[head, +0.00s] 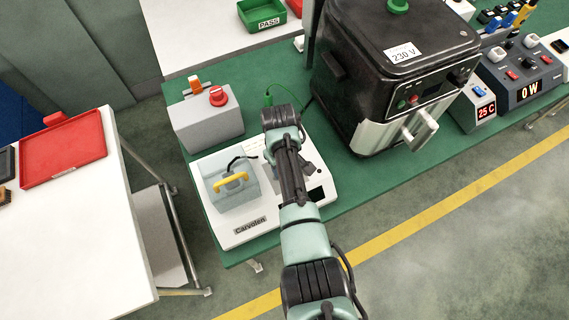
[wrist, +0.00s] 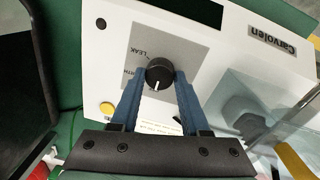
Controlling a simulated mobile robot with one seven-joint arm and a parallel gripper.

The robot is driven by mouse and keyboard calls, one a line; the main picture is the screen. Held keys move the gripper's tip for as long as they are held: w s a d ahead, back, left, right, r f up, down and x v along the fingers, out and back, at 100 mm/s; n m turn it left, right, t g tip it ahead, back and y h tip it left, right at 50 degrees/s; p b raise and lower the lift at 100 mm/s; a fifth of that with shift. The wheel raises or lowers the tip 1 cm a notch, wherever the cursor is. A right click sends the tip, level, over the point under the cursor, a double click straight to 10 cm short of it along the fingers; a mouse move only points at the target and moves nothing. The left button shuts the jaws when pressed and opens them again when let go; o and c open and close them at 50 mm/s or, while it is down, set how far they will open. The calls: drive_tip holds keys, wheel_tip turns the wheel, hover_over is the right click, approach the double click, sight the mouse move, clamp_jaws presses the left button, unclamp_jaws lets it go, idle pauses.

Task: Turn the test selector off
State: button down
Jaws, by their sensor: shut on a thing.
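The test selector is a round black knob (wrist: 159,74) with a white pointer line on a grey plate of the white Carvolen tester. In the wrist view, my gripper's (wrist: 160,80) blue fingers are shut on the knob from both sides. The pointer faces the bottom of that picture. "LEAK" and part of another label ending in "TH" are legible on the plate (wrist: 148,42); other markings are hidden. In the head view, the tester (head: 250,232) stands on the green bench, and my arm hides the knob and my fingertips.
A clear box with a yellow handle (head: 231,182) stands on the tester's left. A grey box with a red button (head: 217,96) is behind it. The black fryer (head: 345,80) stands close to the right of my arm.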

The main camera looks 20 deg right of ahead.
drive_tip(key=shift+c, duration=1.9)
unclamp_jaws()
drive_tip(key=shift+r, duration=0.1)
wheel_tip(320, 180, up, 13)
drive_tip(key=shift+a+b, duration=0.35)
drive_tip(key=shift+b, duration=0.1)
